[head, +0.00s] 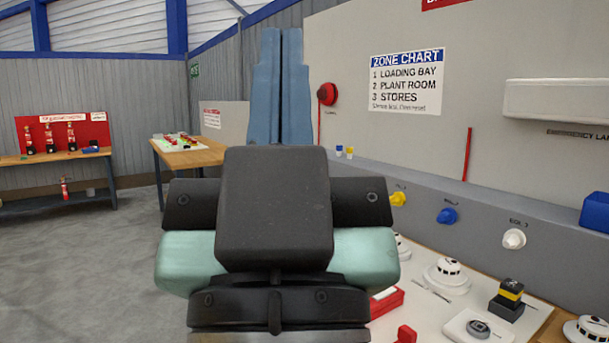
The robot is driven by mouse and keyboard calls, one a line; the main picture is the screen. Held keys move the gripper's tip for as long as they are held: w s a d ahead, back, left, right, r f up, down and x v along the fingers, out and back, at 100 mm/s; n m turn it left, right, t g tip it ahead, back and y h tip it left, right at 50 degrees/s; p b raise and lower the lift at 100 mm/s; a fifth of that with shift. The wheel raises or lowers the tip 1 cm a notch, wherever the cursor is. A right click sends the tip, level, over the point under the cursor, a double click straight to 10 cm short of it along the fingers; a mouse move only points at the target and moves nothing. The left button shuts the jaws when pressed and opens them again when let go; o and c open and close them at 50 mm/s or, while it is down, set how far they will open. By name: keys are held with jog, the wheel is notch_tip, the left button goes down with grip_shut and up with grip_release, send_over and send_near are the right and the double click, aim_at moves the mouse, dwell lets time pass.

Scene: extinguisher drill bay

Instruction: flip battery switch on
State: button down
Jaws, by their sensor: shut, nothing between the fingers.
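My gripper (281,45) points up and away in the middle of the head view, its two blue fingers together with nothing between them. Its dark body and my wrist hide part of the bench and panel behind. I cannot tell which thing is the battery switch. A yellow knob (398,198), a blue knob (447,216) and a white knob (514,239) sit in a row on the grey sloping panel (470,200), right of my gripper and apart from it. Their small labels are too blurred to read surely.
The white bench board (432,310) holds round detectors (447,275), a black and yellow block (507,300) and red parts (386,302). A red round device (327,94) and zone chart (405,78) are on the wall. Open floor (80,260) lies left.

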notch_tip(320, 180, up, 19)
jog(key=p, duration=1.6)
jog(key=shift+r+p, duration=0.2)
jog(key=shift+p, duration=0.15)
jog(key=shift+w, duration=0.1)
